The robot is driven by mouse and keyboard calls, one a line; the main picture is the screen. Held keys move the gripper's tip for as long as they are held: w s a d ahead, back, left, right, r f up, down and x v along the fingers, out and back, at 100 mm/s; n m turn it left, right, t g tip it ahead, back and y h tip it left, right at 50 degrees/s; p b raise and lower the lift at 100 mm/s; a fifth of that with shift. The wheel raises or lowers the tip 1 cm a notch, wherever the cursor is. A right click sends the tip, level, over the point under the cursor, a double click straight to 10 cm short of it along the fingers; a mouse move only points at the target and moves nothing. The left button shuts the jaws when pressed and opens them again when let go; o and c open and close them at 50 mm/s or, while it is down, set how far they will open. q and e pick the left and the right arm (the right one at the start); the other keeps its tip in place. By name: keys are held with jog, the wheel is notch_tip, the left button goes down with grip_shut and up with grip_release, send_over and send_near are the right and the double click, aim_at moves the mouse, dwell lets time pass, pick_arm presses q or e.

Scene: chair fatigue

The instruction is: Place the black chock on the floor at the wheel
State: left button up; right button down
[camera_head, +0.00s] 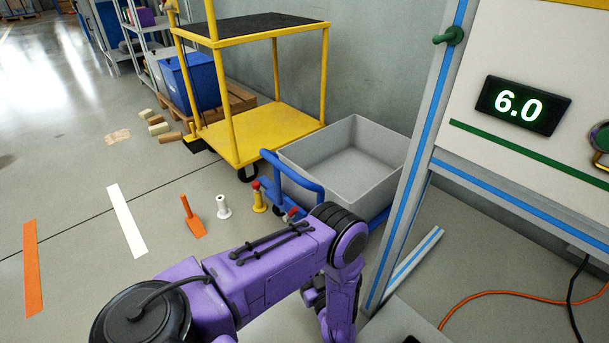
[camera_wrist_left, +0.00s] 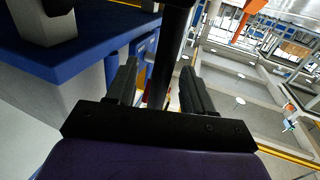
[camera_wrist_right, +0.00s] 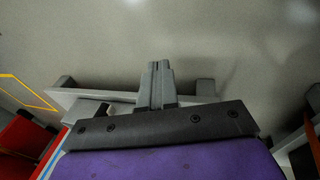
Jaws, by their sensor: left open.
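The yellow trolley (camera_head: 250,138) stands on the floor at the back in the head view, with a dark caster wheel (camera_head: 248,174) at its near corner. A flat black piece (camera_head: 197,145) lies on the floor at its left corner. It may be the black chock, but I cannot be sure. My left arm reaches across the lower middle and its gripper is hidden there. In the left wrist view my left gripper (camera_wrist_left: 160,88) is open, with a dark upright bar (camera_wrist_left: 172,45) showing between its fingers. In the right wrist view my right gripper (camera_wrist_right: 158,75) is shut and looks empty.
A grey bin (camera_head: 350,160) on a blue-handled cart stands right of the trolley. A board frame with a 6.0 display (camera_head: 520,105) fills the right.

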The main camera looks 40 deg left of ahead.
pick_arm(q)
jog(key=p+v, duration=0.1)
jog(key=v, duration=0.4)
jog(key=shift+s+d, duration=0.1)
jog(key=shift+d, duration=0.15)
pick_arm(e)
jog(key=s+a+r+g, duration=0.2)
jog(key=s, duration=0.1)
jog(key=shift+a+r+y, duration=0.1)
jog(key=shift+r+y, duration=0.05)
jog(key=shift+y, duration=0.25)
